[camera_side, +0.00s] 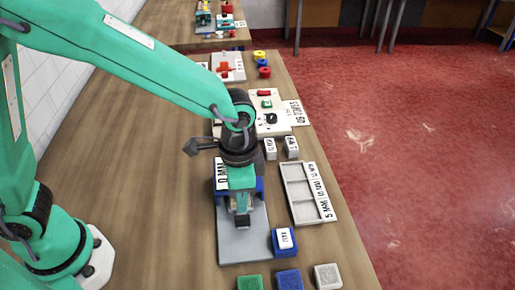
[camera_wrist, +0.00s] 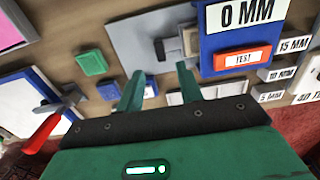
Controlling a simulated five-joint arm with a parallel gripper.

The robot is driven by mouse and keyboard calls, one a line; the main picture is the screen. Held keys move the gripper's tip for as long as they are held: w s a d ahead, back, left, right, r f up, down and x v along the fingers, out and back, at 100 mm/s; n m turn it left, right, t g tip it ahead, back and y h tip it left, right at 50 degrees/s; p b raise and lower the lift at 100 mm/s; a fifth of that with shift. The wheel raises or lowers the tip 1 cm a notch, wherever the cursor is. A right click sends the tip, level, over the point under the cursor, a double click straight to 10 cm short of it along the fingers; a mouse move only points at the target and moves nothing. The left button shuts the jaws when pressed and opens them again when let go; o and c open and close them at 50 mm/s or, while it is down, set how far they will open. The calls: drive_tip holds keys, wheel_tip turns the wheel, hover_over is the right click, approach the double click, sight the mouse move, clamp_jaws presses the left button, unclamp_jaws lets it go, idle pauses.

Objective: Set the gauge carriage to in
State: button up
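The gauge is a grey plate (camera_side: 240,244) with a blue body under a sign reading 0 MM (camera_side: 222,172). In the wrist view the plate (camera_wrist: 130,40) and the 0 MM sign (camera_wrist: 247,12) show at the top. A dark grey block (camera_wrist: 170,48), which may be the carriage, sits on the plate beside the blue body. My gripper (camera_wrist: 160,72) is open, its two green fingers apart with nothing seen between them. In the side view my gripper (camera_side: 242,216) hangs over the plate and hides part of the gauge. I cannot tell whether it touches anything.
A pale tray (camera_side: 290,202) with MM labels stands right of the gauge. A blue block with a white label (camera_side: 284,241) is at its front right. Green (camera_side: 250,283), blue (camera_side: 289,280) and white (camera_side: 327,277) blocks lie in front. Two white blocks (camera_side: 270,148) stand behind the tray.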

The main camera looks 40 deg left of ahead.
sight(243, 217)
drive_tip(key=shift+f, duration=0.1)
drive_tip(key=shift+f, duration=3.85)
drive_tip(key=shift+c, duration=0.3)
clamp_jaws()
